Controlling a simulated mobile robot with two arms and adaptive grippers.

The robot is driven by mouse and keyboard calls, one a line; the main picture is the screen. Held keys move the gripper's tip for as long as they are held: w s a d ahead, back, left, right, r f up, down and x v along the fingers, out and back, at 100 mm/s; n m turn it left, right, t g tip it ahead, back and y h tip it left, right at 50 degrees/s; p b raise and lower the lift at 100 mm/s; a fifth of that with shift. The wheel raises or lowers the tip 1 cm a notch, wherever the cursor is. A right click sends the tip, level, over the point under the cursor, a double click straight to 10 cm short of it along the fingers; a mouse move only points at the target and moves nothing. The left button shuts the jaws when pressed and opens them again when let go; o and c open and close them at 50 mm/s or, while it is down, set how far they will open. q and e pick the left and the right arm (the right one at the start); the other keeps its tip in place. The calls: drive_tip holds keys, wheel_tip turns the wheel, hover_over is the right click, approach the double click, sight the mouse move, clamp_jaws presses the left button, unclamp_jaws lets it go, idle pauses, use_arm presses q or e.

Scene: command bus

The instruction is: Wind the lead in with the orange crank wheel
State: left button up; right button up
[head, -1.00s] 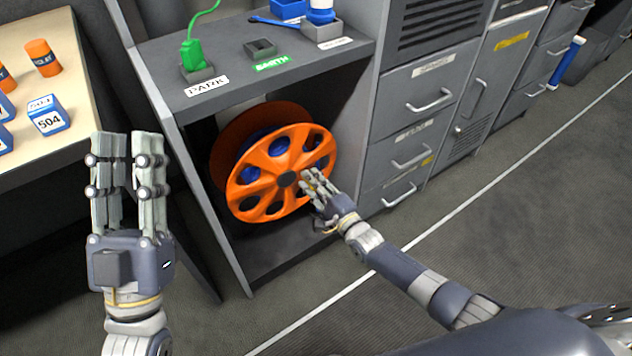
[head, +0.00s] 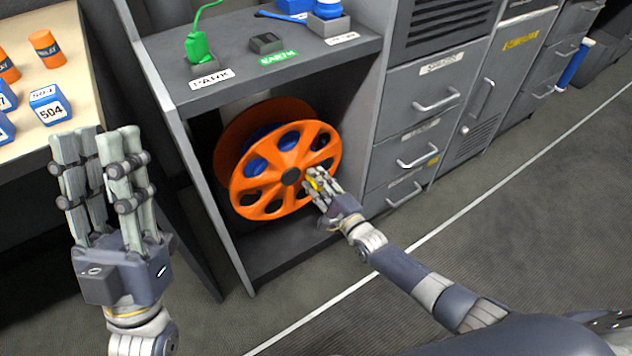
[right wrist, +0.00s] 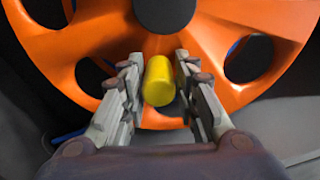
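The orange crank wheel (head: 290,148) stands upright in the open bay of the grey cabinet, with a dark hub (head: 291,176). Blue material, apparently the wound lead (head: 286,141), shows through its holes. A yellow handle (right wrist: 158,82) sticks out from the wheel below the hub in the right wrist view. My left gripper (head: 98,138) is open and empty, fingers up, left of the cabinet.
A green plug (head: 197,47) stands in the socket labelled PARK on the cabinet top (head: 235,84). The EARTH socket (head: 266,42) is empty. A table (head: 30,32) with orange cylinders and blue blocks is at left. Drawers (head: 415,150) flank the bay on the right.

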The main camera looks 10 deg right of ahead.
drive_tip(key=shift+o, duration=0.4)
drive_tip(key=shift+s+d+f, duration=0.1)
drive_tip(key=shift+s, duration=0.35)
drive_tip(key=v, duration=1.1)
